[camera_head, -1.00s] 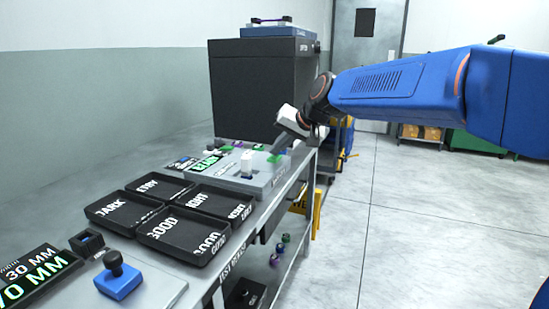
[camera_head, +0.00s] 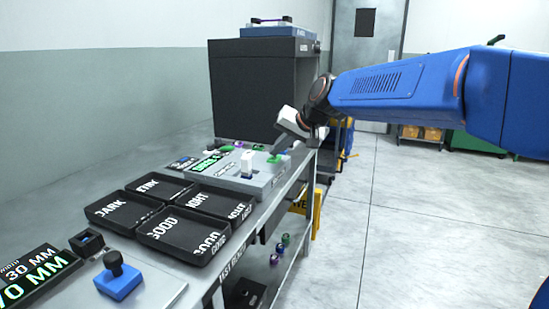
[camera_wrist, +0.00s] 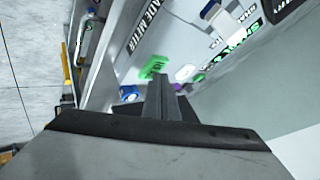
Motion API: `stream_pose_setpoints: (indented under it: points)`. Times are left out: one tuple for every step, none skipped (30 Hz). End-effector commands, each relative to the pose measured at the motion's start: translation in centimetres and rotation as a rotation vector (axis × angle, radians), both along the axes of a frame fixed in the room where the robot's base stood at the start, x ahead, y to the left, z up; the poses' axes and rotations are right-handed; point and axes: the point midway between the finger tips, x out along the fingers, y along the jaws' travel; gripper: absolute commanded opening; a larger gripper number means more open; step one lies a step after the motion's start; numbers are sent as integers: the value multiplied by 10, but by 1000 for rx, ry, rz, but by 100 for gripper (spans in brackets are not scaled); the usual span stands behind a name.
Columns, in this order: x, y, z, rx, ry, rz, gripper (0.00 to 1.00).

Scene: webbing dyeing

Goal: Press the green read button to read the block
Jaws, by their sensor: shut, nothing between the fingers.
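The green read button (camera_head: 275,158) is on the right part of the grey shade meter (camera_head: 262,181). My gripper (camera_head: 277,152) is shut and empty, pointing down with its tips at the button. In the wrist view the closed fingers (camera_wrist: 160,80) overlap the near edge of the green button (camera_wrist: 152,66); whether they press it is unclear. A pale block (camera_head: 247,163) stands upright on the meter, left of the button. The meter's display (camera_head: 207,163) shows green text, also seen in the wrist view (camera_wrist: 238,37).
Several black labelled trays (camera_head: 184,235) lie in front of the meter. A large dark box-shaped machine (camera_head: 262,92) stands behind it. A blue stamp-like object (camera_head: 118,281) is at the near left. Open floor lies right of the bench.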

Motion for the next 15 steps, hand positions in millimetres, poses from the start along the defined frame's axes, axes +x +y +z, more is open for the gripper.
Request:
stream_pose_setpoints:
  points:
    - [0,0,2,0,0,0,0]
    - [0,0,3,0,0,0,0]
    - [0,0,5,0,0,0,0]
    - [0,0,6,0,0,0,0]
    - [0,0,8,0,0,0,0]
    - [0,0,10,0,0,0,0]
    - [0,0,11,0,0,0,0]
    - [0,0,13,0,0,0,0]
    - [0,0,14,0,0,0,0]
    - [0,0,15,-1,-1,1,0]
    - [0,0,15,-1,-1,1,0]
    - [0,0,15,0,0,0,0]
    - [0,0,15,0,0,0,0]
    - [0,0,15,0,0,0,0]
    - [0,0,15,0,0,0,0]
